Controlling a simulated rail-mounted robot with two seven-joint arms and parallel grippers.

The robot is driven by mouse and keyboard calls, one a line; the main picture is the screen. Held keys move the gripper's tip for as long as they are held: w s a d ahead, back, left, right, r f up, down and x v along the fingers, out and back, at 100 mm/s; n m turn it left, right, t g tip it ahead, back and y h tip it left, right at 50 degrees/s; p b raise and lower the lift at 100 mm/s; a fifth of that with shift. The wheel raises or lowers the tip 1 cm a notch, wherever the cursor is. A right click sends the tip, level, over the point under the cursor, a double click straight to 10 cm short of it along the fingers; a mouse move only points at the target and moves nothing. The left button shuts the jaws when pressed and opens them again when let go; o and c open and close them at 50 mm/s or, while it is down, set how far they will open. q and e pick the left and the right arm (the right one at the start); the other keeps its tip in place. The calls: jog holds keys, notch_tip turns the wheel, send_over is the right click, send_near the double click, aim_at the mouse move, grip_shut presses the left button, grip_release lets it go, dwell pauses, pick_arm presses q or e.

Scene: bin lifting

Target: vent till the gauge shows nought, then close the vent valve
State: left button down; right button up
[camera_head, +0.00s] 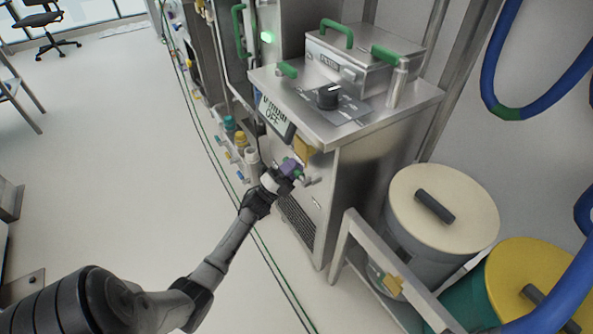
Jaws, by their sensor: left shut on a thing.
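My left gripper (288,174) is at the front of a steel cabinet, low under its display. It is shut on a small fitting there, which looks like the vent valve; the fingers hide most of it. I cannot tell how far the valve is turned. I cannot make out a gauge needle or a nought. My right gripper is not in view.
The steel cabinet (345,200) carries a black knob (328,96) and a lidded filter box (372,62) with green handles. Drums with a cream lid (443,209) and a yellow lid (540,280) stand at right behind a rail. Blue hoses (540,95) hang at right.

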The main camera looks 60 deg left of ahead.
pick_arm(q)
jog(key=shift+r+m, duration=0.15)
jog(key=shift+m, duration=0.25)
jog(key=c, duration=0.9)
grip_release()
jog(key=shift+s, duration=0.15)
jog(key=p+v, duration=0.3)
jog(key=v, duration=1)
jog(key=shift+s+a+f, duration=0.15)
jog(key=shift+s+f, duration=0.05)
jog(key=shift+s, duration=0.05)
